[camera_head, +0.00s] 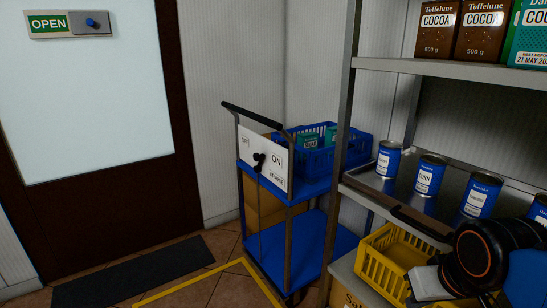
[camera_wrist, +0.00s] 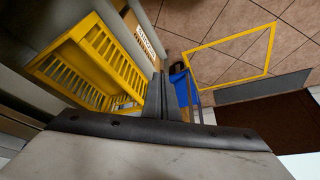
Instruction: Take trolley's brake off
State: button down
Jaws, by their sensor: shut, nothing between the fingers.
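The blue trolley (camera_head: 316,243) stands left of the shelves in the head view, with a black push handle (camera_head: 252,115). A white brake plate (camera_head: 275,152) on its near end reads ON and BRAKE on the right, with a smaller label on the left. A black brake lever with a round knob (camera_head: 259,158) sits between the labels; its exact setting is unclear. In the wrist view my gripper (camera_wrist: 161,76) is shut and empty, with part of the blue trolley (camera_wrist: 182,88) beyond it. The gripper is apart from the lever, on the shelf side.
A blue crate (camera_head: 345,157) with green packs rides on the trolley. Shelves (camera_head: 450,70) at right hold cocoa packs and several blue cans (camera_head: 429,174). A yellow basket (camera_head: 378,268) sits low, near my arm. Yellow lines (camera_head: 188,282) and a dark mat (camera_head: 135,276) mark the floor before the door.

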aim_at(258, 159)
jog(key=shift+w, duration=0.2)
jog(key=shift+w, duration=0.1)
jog(key=w+a+r+m+t+y, duration=0.1)
jog(key=w+a+m+t, duration=0.3)
jog(key=w, duration=1)
jog(key=w+a+r+m+t+y, duration=0.1)
jog(key=w+a+r+m+t, duration=0.15)
jog(key=w+a, duration=0.7)
jog(key=w+a+m+t+y, duration=0.6)
jog(key=w+a, duration=0.8)
jog(key=w, duration=0.2)
jog(key=shift+m+y, duration=0.3)
jog(key=shift+m, duration=0.05)
jog(key=shift+w+a+t, duration=0.1)
jog(key=shift+w+t, duration=0.1)
jog(key=shift+t, duration=0.05)
jog(key=x, duration=1.3)
jog(key=shift+w+a+r, duration=0.1)
jog(key=shift+w+a, duration=0.05)
jog(key=shift+w, duration=0.2)
